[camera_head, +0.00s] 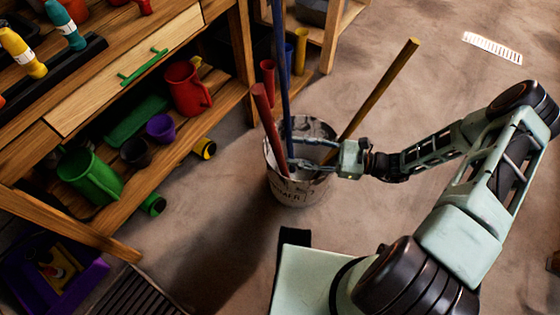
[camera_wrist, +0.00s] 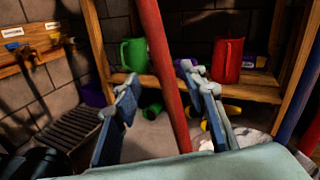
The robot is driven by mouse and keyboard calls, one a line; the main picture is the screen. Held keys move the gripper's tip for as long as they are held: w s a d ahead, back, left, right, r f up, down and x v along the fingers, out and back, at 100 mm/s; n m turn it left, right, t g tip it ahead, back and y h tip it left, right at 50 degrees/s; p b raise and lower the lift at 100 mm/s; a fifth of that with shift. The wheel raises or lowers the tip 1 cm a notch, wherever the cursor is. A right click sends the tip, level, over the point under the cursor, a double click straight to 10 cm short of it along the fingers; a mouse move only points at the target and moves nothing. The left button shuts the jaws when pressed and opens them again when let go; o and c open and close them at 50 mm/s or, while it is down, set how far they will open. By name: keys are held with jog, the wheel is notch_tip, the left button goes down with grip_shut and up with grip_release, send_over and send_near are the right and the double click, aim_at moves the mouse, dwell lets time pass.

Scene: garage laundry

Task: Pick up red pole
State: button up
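The red pole (camera_head: 269,127) leans in a whitish bucket (camera_head: 296,190) on the floor, its top tilted to the left in the head view. My gripper (camera_head: 291,151) reaches in from the right over the bucket's rim. In the wrist view, my gripper's two fingers (camera_wrist: 160,88) are apart, with the red pole (camera_wrist: 163,75) running between them. There is a clear gap on the left of the pole, while the right finger looks close to it; contact cannot be told. The pole's lower end is hidden.
A blue pole (camera_head: 281,65) stands close beside the red one, and a yellow pole (camera_head: 378,98) leans right in the same bucket. A wooden workbench (camera_head: 216,108) with a red jug (camera_head: 186,89) and green jug (camera_head: 88,178) stands left. Floor at the upper right is clear.

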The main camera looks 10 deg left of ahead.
jog(key=b, duration=0.2)
send_over(279, 159)
jog(key=shift+f, duration=0.4)
jog(key=shift+w+a+r, duration=0.1)
jog(key=shift+a, duration=0.1)
grip_shut()
